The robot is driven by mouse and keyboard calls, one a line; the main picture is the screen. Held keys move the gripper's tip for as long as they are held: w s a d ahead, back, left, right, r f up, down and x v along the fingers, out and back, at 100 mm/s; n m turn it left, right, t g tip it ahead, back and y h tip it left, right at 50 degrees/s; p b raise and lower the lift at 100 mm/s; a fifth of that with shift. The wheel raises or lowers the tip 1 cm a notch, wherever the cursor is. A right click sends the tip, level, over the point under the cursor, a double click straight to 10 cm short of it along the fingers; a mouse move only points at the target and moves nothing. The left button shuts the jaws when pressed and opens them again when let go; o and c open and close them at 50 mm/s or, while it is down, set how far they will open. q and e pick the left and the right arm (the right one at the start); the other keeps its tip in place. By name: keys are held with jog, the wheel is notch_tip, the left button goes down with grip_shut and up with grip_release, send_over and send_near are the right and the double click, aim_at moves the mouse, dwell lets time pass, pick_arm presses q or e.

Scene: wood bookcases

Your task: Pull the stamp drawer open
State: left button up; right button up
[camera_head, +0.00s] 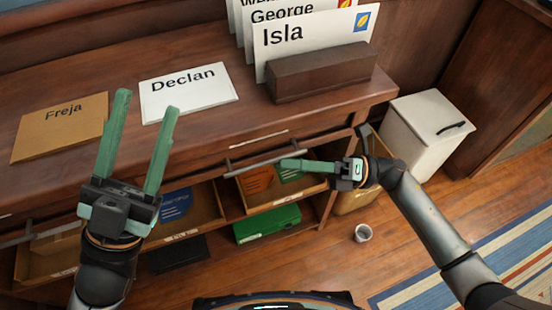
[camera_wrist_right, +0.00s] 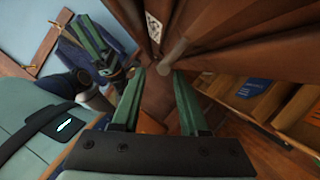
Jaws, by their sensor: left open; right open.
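A wooden drawer front (camera_head: 217,158) sits under the desk top, with a small pale label (camera_head: 258,140) too small to read. A grey bar handle (camera_head: 265,163) runs along it. My right gripper (camera_head: 285,163) points left at the handle's right end; its fingers overlap in the head view. In the right wrist view my right gripper (camera_wrist_right: 159,71) is open, with the end of the grey bar (camera_wrist_right: 174,54) between or just beyond its fingertips; contact cannot be told. The drawer looks shut. My left gripper (camera_head: 148,100) is open and empty, left of the drawer.
A white envelope (camera_head: 188,92) and a brown envelope (camera_head: 60,127) lie on the desk top. A wooden holder (camera_head: 320,74) carries name cards. Below are open bins and a green box (camera_head: 267,224). A white bin (camera_head: 428,130) and a small cup (camera_head: 363,233) stand on the floor.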

aim_at(276, 162)
jog(key=shift+x, duration=1.55)
grip_shut()
